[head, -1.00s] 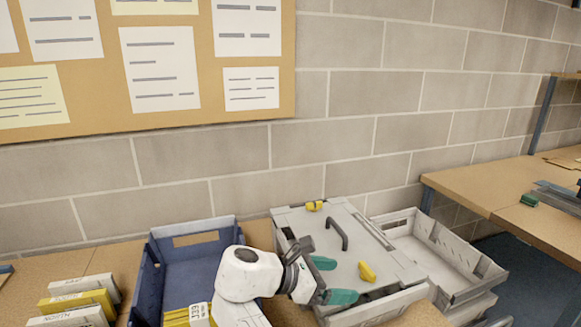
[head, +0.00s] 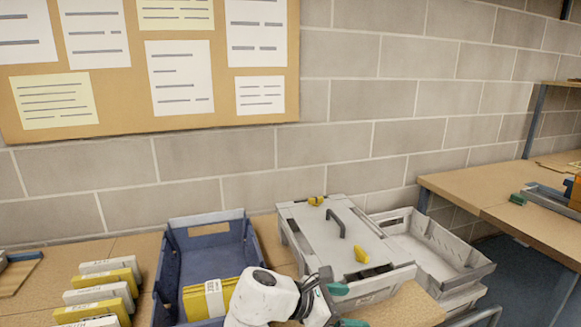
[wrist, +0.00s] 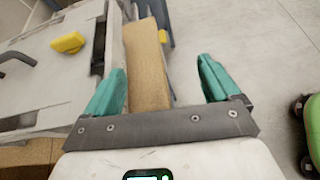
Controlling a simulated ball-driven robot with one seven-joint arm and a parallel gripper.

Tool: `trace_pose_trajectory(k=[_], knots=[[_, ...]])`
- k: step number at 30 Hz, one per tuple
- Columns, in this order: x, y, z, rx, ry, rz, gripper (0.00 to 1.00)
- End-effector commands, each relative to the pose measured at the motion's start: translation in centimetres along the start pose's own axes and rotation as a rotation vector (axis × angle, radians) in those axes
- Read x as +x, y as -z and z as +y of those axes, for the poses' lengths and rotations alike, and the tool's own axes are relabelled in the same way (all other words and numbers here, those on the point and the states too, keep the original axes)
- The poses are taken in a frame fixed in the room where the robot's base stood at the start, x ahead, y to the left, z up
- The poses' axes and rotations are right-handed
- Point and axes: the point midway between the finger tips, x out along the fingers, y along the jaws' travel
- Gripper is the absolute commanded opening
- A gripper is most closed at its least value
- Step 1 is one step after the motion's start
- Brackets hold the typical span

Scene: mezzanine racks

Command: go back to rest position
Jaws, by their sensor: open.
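My gripper (head: 345,306) is at the bottom middle of the head view, in front of the grey lidded box. Its teal fingers are spread apart with nothing between them, as the wrist view (wrist: 165,88) also shows. The grey lidded box (head: 317,232) stands on the bench with a dark handle and two yellow latches on its lid. In the wrist view the lid (wrist: 45,85) lies to the left of the fingers. The bench's tan edge (wrist: 147,65) and the floor show between and beyond the fingers.
A blue crate (head: 168,262) with yellow packs stands left of the box. Open grey crates (head: 440,262) are stacked on its right. Yellow and white packs (head: 100,295) stand at the far left. Another bench (head: 480,200) is on the right. A green rounded object (wrist: 312,135) shows at the wrist view's right edge.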

Motion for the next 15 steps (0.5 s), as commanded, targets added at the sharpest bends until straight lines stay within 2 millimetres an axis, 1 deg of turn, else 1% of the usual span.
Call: trace_pose_trajectory(k=[5,8,11,14,15], knots=[[2.3,2.3,-2.1,0.077,0.022,0.078,0.89],[3.9,3.8,-3.7,0.138,0.043,0.133,0.89],[5.6,5.6,-5.8,0.213,0.071,0.197,0.89],[7.7,7.6,-8.7,0.316,0.117,0.278,0.89],[8.7,8.6,-10.1,0.366,0.142,0.315,0.89]])
